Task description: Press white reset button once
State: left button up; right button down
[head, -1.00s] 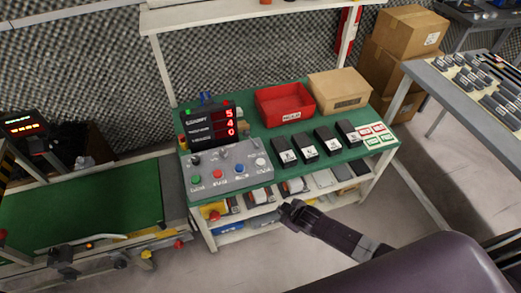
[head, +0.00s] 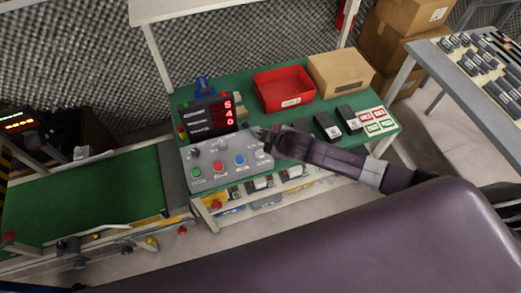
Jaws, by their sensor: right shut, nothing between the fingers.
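The grey control panel (head: 228,176) lies on the green bench top. Its front row holds a green button (head: 196,174), a red button (head: 218,166), a blue button (head: 239,159) and, at the right end, the white button (head: 260,153), small and hard to make out. My right gripper (head: 264,135) is shut and empty at the panel's back right corner, just behind the white button in the picture. I cannot tell its height above the panel or whether it touches. My left gripper is not in view.
A display with red digits (head: 209,117) stands behind the panel. A red bin (head: 284,89) and a cardboard box (head: 340,75) stand at the back of the bench. Black boxes (head: 350,119) sit right of my gripper, partly hidden by my arm. A green conveyor (head: 90,200) is at left.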

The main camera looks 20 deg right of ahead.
aim_at(261, 154)
jog(key=shift+f, duration=0.1)
notch_tip(261, 154, down, 8)
jog(key=b, duration=0.7)
jog(key=shift+f+b, duration=0.4)
jog(key=shift+b, duration=0.1)
dwell(0.8)
jog(key=shift+f, duration=0.4)
jog(key=shift+f+b, duration=0.45)
jog(key=shift+f, duration=0.1)
dwell(0.6)
dwell(0.3)
jog(key=shift+r+p, duration=0.95)
jog(key=shift+p, duration=0.1)
